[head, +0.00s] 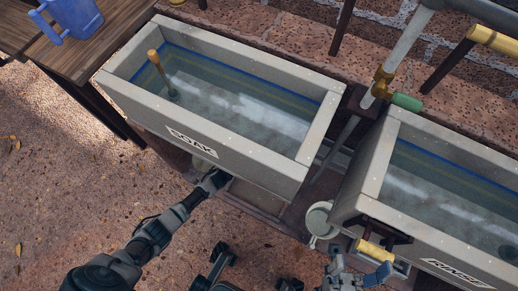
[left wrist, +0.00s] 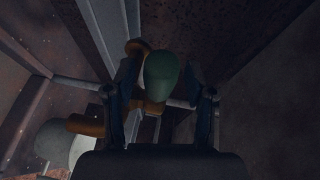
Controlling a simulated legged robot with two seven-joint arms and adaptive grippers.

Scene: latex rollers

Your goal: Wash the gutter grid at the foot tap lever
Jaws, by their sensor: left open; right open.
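My left arm reaches in from the left, and its gripper is mostly hidden below the soak trough in the head view. In the left wrist view my left gripper (left wrist: 160,78) is open, with its fingers on either side of a rounded green end piece (left wrist: 161,76). I cannot tell if they touch it. Brass-coloured parts and a grey metal bar (left wrist: 116,25) are close by; this may be the foot tap lever. My right gripper (head: 345,268) is open at the bottom of the head view, below the rinse trough. I cannot make out the gutter grid.
The soak trough (head: 235,149) holds water and a wooden-handled tool (head: 158,70). The rinse trough (head: 420,232) stands right of it. A pipe (head: 410,38) with a green handle (head: 407,102) is between them. A pale round vessel (head: 319,220) sits low there.

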